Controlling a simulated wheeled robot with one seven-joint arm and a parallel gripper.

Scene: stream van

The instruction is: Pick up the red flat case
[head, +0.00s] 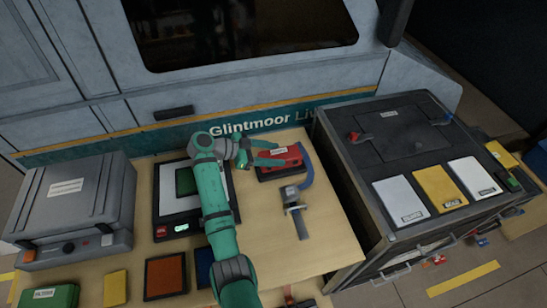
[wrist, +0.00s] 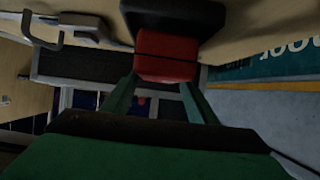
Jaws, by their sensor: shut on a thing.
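The red flat case (head: 291,158) is at the back of the wooden table in the head view, left of a blue curved strap. It has a small pale label on top and a dark lower edge. My gripper (head: 268,155) reaches it from the left and is shut on it. In the wrist view the red case (wrist: 166,56) sits between the two green fingertips (wrist: 158,82), with a dark piece above it. Whether the case is clear of the table or touching it, I cannot tell.
A grey metal clamp (head: 293,200) lies just in front of the case. A black cabinet (head: 345,180) with white and yellow cards stands to the right. A scale with a green block (head: 185,181) and a grey box (head: 75,205) are left. The van wall is behind.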

